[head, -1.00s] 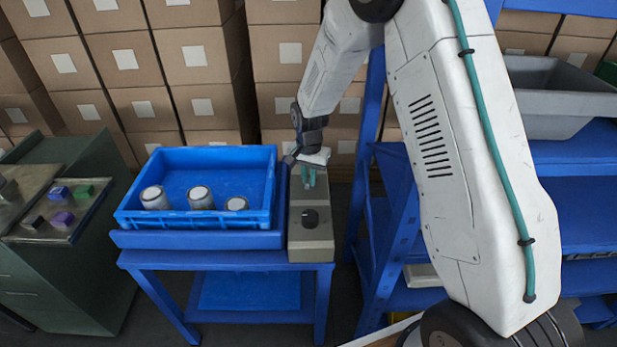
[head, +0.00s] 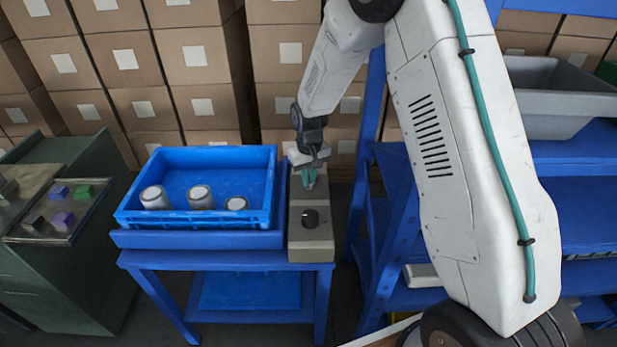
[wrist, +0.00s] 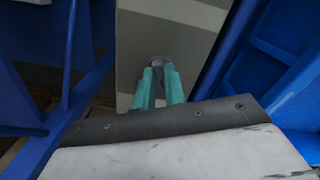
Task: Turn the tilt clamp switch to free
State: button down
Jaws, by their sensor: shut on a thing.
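A grey control box (head: 311,245) stands at the right end of the blue stand, and it also shows in the wrist view (wrist: 190,30). A black round knob (head: 310,218) on its near part is free of my gripper. My gripper (head: 308,180) points down at the far part of the box. In the wrist view its teal fingers (wrist: 158,85) are shut on a small dark switch knob (wrist: 158,61), mostly hidden by the fingers. I cannot read any label or the switch's setting.
A blue crate (head: 128,217) with three cans stands left of the box. A green cabinet (head: 75,255) is at far left, a blue shelf (head: 585,225) with a grey bin (head: 560,125) at right. Stacked cartons (head: 205,95) fill the back.

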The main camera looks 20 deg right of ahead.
jog(key=shift+n, duration=0.5)
jog(key=c, duration=1.5)
grip_release()
jog(key=shift+o, duration=0.2)
notch_tip(320, 180, up, 8)
jog(key=shift+f, duration=0.1)
